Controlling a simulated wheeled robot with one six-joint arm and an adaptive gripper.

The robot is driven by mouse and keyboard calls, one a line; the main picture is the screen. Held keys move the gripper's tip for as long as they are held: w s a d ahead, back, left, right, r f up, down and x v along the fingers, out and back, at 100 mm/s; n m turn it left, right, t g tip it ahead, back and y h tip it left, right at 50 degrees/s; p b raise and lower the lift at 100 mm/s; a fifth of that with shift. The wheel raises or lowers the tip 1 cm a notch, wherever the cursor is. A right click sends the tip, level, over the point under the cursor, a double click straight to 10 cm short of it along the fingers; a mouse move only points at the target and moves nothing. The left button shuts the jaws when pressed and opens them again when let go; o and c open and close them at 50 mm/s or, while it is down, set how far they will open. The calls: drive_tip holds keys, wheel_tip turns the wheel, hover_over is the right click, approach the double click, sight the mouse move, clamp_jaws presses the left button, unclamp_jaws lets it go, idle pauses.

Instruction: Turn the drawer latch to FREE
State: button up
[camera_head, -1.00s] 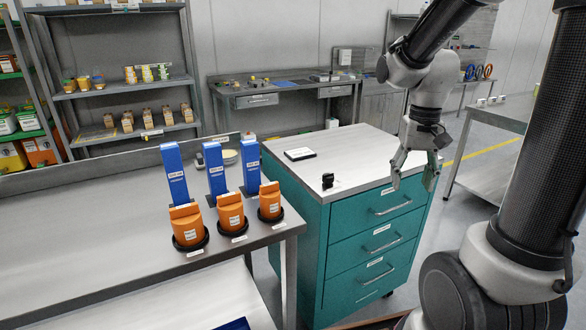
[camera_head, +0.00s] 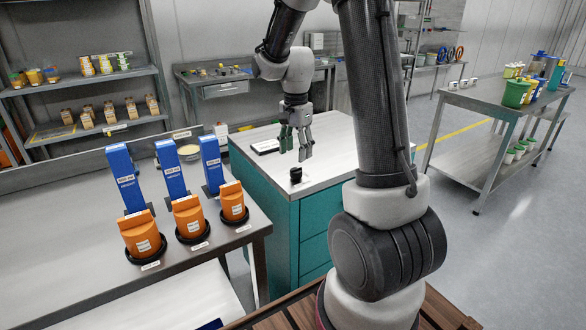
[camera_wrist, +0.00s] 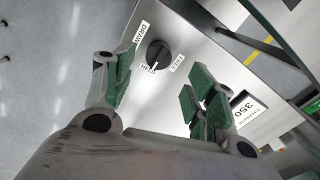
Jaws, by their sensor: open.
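The drawer latch is a small black knob (camera_head: 296,175) on the pale top of the teal drawer cabinet (camera_head: 265,195), near its front edge. In the wrist view the knob (camera_wrist: 158,53) has labels around it reading HELD and FREE, plus one starting with DRAW. Its white mark appears to point towards HELD. My gripper (camera_head: 294,153) is pointing down above the cabinet top, just behind and above the knob in the head view. In the wrist view its green-padded fingers (camera_wrist: 155,80) are spread and empty, with the knob seen between and beyond them, not visibly touched.
A dark-edged card (camera_head: 264,146) lies on the cabinet top; the wrist view shows a card reading 350 (camera_wrist: 245,108). The steel bench (camera_head: 75,245) at left holds orange containers (camera_head: 188,217) and blue uprights (camera_head: 171,168). A steel table (camera_head: 480,105) stands at right.

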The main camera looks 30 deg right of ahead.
sight(296, 170)
wheel_tip(296, 170, down, 7)
drive_tip(key=shift+r, duration=0.1)
drive_tip(key=shift+d, duration=0.1)
drive_tip(key=c, duration=1)
